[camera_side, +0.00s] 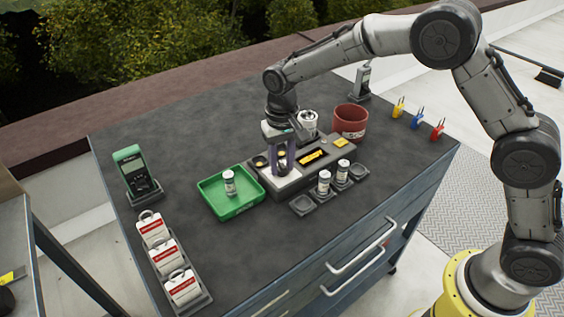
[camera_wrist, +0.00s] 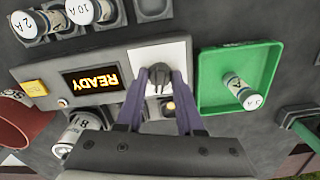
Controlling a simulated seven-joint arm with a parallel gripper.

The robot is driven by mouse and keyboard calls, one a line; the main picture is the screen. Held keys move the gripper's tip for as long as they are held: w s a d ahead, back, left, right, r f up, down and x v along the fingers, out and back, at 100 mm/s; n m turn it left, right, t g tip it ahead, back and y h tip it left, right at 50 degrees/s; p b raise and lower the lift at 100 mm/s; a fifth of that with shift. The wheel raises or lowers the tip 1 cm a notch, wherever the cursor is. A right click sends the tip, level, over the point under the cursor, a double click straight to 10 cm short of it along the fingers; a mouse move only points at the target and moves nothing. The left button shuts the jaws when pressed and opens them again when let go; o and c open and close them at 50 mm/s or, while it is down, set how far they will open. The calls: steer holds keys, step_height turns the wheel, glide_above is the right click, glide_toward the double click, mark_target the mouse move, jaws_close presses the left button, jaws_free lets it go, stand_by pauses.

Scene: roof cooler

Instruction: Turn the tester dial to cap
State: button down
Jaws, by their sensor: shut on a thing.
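The tester (camera_side: 263,193) is a grey box in the middle of the bench top. Its display (camera_wrist: 90,79) is lit and reads READY, upside down in the wrist view. A dark dial knob (camera_wrist: 158,74) sits on a white plate (camera_wrist: 172,51) beside the display. My gripper (camera_wrist: 159,82) is shut on the knob, one finger on each side. In the side view my gripper (camera_side: 281,169) points down over the white plate (camera_side: 287,181) and hides most of the knob. I cannot read the dial's markings or where it points.
A green tray (camera_side: 213,207) with one white canister (camera_side: 229,186) stands left of the tester. Two canisters (camera_side: 324,184) stand in holders in front. A red pot (camera_side: 350,119) and a larger can (camera_side: 307,121) stand behind. A green meter (camera_side: 130,165) and red-white tags (camera_side: 166,256) are left.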

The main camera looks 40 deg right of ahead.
mark_target(282, 164)
steer(key=shift+m, duration=0.3)
steer(key=shift+r, duration=0.1)
steer(key=c, duration=0.5)
jaws_free()
step_height(282, 164, up, 14)
steer(key=shift+f, duration=0.15)
